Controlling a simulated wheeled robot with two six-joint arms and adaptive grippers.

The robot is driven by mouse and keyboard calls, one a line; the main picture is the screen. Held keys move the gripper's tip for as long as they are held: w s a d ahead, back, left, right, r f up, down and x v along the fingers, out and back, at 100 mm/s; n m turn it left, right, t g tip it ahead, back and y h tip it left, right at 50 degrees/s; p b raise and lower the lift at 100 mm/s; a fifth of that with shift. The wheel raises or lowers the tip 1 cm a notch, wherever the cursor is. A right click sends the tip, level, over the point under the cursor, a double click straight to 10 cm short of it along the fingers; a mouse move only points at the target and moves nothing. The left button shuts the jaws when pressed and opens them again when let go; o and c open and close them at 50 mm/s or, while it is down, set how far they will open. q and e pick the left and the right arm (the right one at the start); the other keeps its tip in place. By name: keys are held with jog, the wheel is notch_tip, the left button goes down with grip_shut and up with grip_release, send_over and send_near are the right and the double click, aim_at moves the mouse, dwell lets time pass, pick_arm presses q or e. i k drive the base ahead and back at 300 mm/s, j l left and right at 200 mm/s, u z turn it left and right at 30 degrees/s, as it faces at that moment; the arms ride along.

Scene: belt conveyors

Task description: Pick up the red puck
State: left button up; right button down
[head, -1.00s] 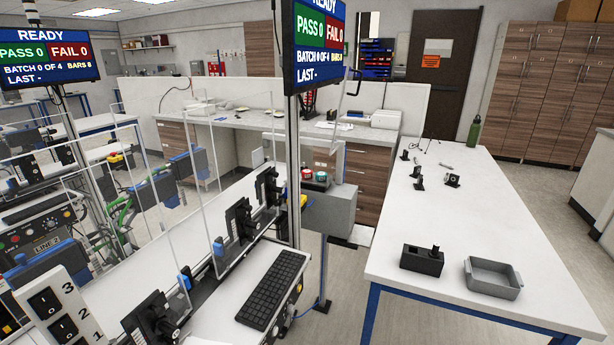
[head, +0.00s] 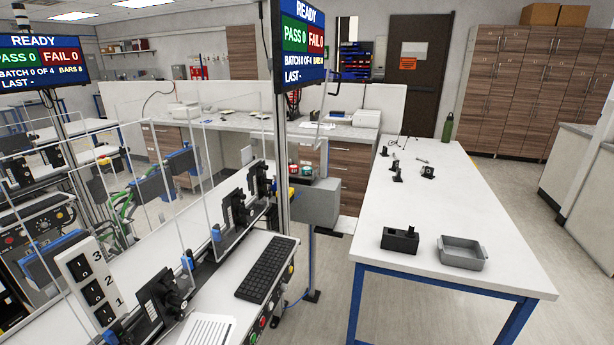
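I cannot make out a red puck for certain. Small red and teal items (head: 306,168) sit behind the screen post, near the grey box at the end of the conveyor line; they are too small to tell their shape. Neither of my grippers is in view.
Clear panels, a keyboard (head: 266,268) and a status screen (head: 303,45) stand on the left. Floor is free right of the table.

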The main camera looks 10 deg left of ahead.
aim_at(293, 168)
jog(key=k+j+z, duration=0.35)
jog(key=k+j, duration=0.2)
jog(key=k+j+z, duration=0.3)
jog(key=k+j, duration=0.3)
jog(key=k+j+z, duration=0.5)
jog(key=k+j, duration=0.25)
jog(key=j, duration=0.55)
jog(key=k+j+z, duration=0.45)
jog(key=k+j, duration=0.5)
jog(key=j+z, duration=0.15)
jog(key=j, duration=0.35)
jog(key=k+j+z, duration=0.15)
jog(key=j, duration=0.3)
jog(key=k+j+z, duration=0.15)
jog(key=j, duration=0.3)
jog(key=j+z, duration=0.15)
jog(key=j, duration=0.35)
jog(key=i+j+z, duration=0.25)
jog(key=j, duration=0.65)
jog(key=i+j+z, duration=0.1)
jog(key=j+z, duration=0.15)
jog(key=j, duration=0.65)
jog(key=j+z, duration=0.25)
jog(key=j, duration=0.7)
jog(key=i, duration=0.05)
